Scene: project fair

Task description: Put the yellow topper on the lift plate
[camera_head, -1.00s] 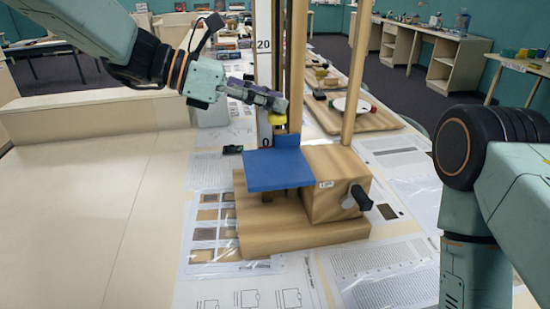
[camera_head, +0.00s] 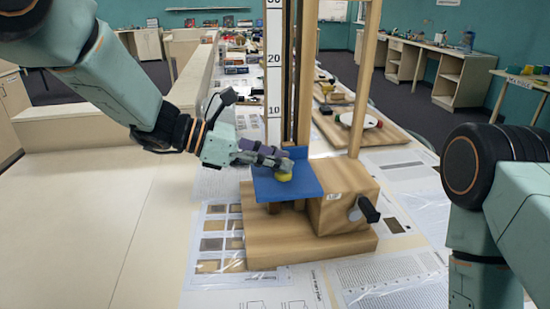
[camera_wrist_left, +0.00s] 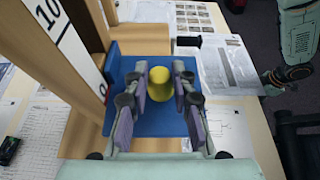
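The yellow topper (camera_head: 285,172) is at the blue lift plate (camera_head: 268,189), over its middle to back part. In the left wrist view the topper (camera_wrist_left: 159,84) sits between the two fingers of my left gripper (camera_wrist_left: 160,88), with the blue plate (camera_wrist_left: 155,125) behind it. My left gripper (camera_head: 282,166) comes in from the left and is shut on the topper. The topper is at or very near the plate's surface; I cannot tell whether it touches. My right arm shows at the right edge, but its gripper is out of view.
The wooden lift (camera_head: 340,200) has a black crank handle (camera_head: 368,210) on its right and tall posts behind the plate. A numbered scale (camera_head: 273,70) stands close to my left gripper. Papers (camera_head: 385,280) lie around the base. The pale tabletop (camera_head: 90,220) at left is clear.

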